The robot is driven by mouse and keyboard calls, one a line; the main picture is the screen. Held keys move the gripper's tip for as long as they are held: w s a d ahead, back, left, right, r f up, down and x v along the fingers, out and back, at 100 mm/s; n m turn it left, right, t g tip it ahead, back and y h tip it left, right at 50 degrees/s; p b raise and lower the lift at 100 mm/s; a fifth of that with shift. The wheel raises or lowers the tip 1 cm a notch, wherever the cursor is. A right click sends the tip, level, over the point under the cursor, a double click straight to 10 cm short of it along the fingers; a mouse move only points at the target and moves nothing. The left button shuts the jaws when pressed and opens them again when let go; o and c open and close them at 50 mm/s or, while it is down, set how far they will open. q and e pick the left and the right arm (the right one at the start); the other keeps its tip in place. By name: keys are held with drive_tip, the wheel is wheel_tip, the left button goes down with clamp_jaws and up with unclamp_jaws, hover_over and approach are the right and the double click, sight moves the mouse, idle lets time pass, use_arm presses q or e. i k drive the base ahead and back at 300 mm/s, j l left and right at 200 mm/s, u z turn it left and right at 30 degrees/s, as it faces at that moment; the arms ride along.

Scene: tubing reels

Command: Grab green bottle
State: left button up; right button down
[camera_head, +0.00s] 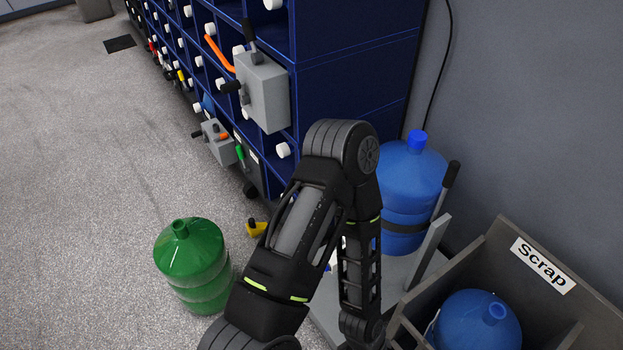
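The green bottle (188,262) stands upright on the grey floor, left of the middle of the picture. It is a large ribbed jug with a short neck on top. One of my arms bends up and back down just right of the bottle and overlaps its lower right edge in the picture. No gripper touches the bottle where it shows. Neither gripper shows; the visible arm runs out of the bottom of the picture.
A blue bottle (411,182) stands on a grey platform against the wall. A scrap bin (505,240) at the lower right holds another blue bottle (478,322). A dark blue rack (349,68) with reels stands behind. A small yellow object (257,228) lies nearby. Floor left is clear.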

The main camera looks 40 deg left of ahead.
sight(192, 254)
drive_tip(key=u, duration=2.55)
